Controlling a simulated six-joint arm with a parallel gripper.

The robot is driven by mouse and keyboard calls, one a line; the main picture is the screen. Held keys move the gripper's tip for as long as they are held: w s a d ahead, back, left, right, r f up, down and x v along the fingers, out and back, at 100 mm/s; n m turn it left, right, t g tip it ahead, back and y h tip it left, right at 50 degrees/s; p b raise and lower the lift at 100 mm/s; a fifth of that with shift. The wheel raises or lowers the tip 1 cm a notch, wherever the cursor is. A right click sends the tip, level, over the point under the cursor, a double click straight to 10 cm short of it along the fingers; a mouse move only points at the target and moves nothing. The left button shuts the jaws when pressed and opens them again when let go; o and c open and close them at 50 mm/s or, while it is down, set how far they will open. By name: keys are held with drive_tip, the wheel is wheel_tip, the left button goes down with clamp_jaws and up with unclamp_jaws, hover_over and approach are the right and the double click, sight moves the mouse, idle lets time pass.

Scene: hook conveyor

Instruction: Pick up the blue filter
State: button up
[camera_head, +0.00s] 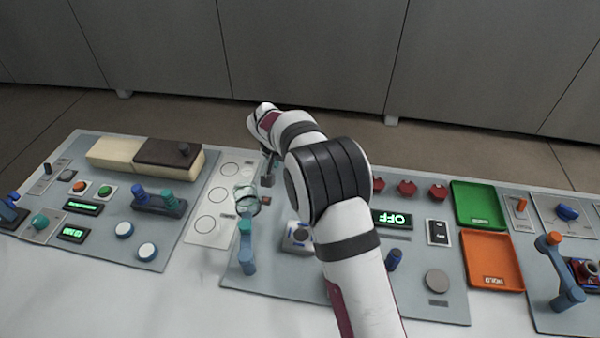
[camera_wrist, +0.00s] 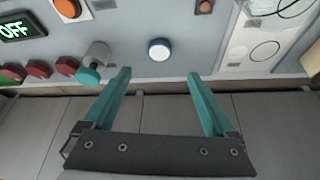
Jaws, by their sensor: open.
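I cannot pick out the blue filter with certainty. A round, see-through disc with a thin dark rim (camera_head: 246,200) stands above the panel, left of my arm in the head view; its tint is too faint to tell. Part of a thin dark ring (camera_wrist: 292,8) shows at the top right of the wrist view and may be the same disc. My gripper (camera_wrist: 159,75) is open, with two teal fingers apart and nothing between them. In the head view my arm hides part of the panel, and the gripper's tips are hard to make out.
A white-and-blue button (camera_wrist: 159,50) and a grey-and-teal knob (camera_wrist: 92,65) lie beyond the fingers. A blue-teal post (camera_head: 246,253) stands below the disc. A white plate with circles (camera_head: 200,222) lies left. Green (camera_head: 479,224) and orange (camera_head: 491,281) trays sit right.

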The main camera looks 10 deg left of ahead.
drive_tip(key=x, duration=1)
drive_tip(key=shift+s, duration=0.2)
drive_tip(key=c, duration=1.4)
